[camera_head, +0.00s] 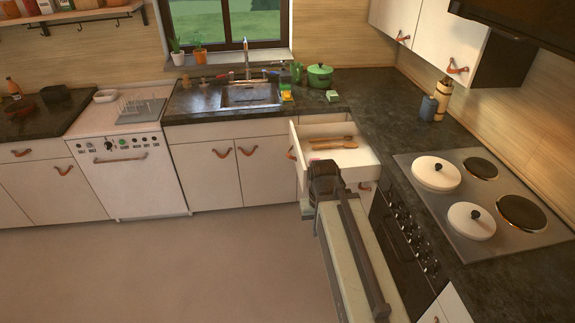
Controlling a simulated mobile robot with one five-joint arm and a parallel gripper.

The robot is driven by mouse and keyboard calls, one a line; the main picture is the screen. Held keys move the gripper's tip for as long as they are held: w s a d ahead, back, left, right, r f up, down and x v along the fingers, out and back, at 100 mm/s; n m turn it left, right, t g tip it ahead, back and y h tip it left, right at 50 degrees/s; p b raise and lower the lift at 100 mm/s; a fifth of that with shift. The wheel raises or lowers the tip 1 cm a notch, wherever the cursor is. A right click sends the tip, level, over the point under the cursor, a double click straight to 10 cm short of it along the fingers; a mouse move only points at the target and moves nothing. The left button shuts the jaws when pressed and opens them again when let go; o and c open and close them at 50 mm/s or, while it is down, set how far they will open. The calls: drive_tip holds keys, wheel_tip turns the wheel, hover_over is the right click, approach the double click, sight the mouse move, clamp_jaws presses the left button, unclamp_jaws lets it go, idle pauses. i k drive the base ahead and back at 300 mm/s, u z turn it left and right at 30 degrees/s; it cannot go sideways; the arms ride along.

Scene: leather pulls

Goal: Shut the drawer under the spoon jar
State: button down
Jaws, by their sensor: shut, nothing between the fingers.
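A white drawer (364,156) is pulled out below the dark countertop, near the corner of the kitchen. I cannot tell whether my gripper touches the drawer.
A stove top (480,235) with two white lidded pots is at the right, above a dark oven front (405,235). A sink (250,95) and a green pot (320,76) are on the back counter. The floor (150,265) at left is clear.

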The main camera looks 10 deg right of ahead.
sight(359, 164)
drive_tip(key=u, duration=0.5)
drive_tip(key=i, duration=1.05)
drive_tip(key=u, duration=0.8)
drive_tip(key=i, duration=0.5)
drive_tip(key=z, duration=0.1)
drive_tip(key=k, duration=0.9)
drive_tip(key=u, duration=0.15)
drive_tip(key=i, duration=0.9)
drive_tip(key=z, duration=0.1)
